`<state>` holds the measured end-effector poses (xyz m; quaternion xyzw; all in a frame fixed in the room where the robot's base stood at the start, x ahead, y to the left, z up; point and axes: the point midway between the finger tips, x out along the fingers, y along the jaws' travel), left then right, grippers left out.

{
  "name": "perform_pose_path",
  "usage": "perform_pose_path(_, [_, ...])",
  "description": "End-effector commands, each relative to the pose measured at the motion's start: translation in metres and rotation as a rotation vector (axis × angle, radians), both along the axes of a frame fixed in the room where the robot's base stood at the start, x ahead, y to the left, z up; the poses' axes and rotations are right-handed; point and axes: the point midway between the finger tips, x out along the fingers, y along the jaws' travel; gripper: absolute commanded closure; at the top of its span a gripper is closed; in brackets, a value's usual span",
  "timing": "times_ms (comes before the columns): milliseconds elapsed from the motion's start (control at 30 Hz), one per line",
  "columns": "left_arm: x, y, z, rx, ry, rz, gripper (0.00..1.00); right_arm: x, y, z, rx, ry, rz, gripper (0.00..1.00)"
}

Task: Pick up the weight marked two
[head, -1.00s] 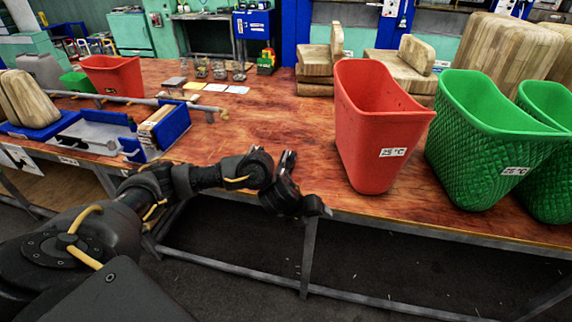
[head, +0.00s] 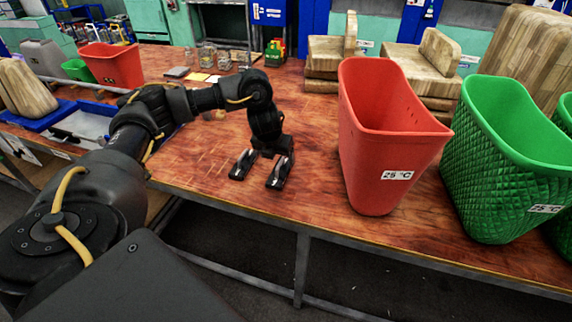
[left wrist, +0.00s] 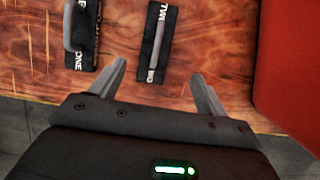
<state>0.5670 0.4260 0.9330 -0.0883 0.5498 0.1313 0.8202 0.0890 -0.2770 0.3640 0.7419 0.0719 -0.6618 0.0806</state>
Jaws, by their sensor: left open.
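The weight marked TWO (left wrist: 157,42) is a black block with a grey bar handle on the wood table. In the left wrist view it lies between the lines of my fingers, just beyond the tips. The weight marked ONE (left wrist: 80,38) lies to its left, beyond my left-hand finger. In the head view the two weights show as small dark blocks near the table's front edge, TWO on the right (head: 280,174) and ONE on the left (head: 243,165). My left gripper (head: 270,151) is open and empty, pointing down above them; its spread fingers also show in the left wrist view (left wrist: 161,84).
A red bin (head: 385,150) stands close to the right of the weights, with green bins (head: 500,170) further right. Wooden blocks (head: 425,70) stand behind. A blue tray (head: 60,118) is at left. The table's front edge (head: 300,225) is near.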

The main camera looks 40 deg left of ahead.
Motion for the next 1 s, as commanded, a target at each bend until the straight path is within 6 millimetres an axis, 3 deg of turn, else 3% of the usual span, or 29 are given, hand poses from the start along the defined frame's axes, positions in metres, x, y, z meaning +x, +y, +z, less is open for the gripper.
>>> perform_pose_path(167, [-0.004, 0.007, -0.004, 0.000, 0.001, 0.011, 0.25, -0.012, 0.000, -0.003, 0.000, 0.014, 0.000, 0.00])
perform_pose_path(400, [0.003, 0.018, -0.040, 0.000, 0.002, 0.025, 0.25, -0.034, -0.001, -0.024, -0.002, 0.046, 0.000, 0.00])
perform_pose_path(767, [0.012, 0.019, -0.054, 0.001, 0.000, 0.020, 0.25, -0.011, 0.008, -0.028, 0.010, 0.013, -0.003, 0.00])
perform_pose_path(1000, [0.020, 0.026, -0.085, 0.000, 0.004, 0.020, 0.25, -0.016, 0.007, -0.024, 0.007, 0.020, -0.002, 0.00])
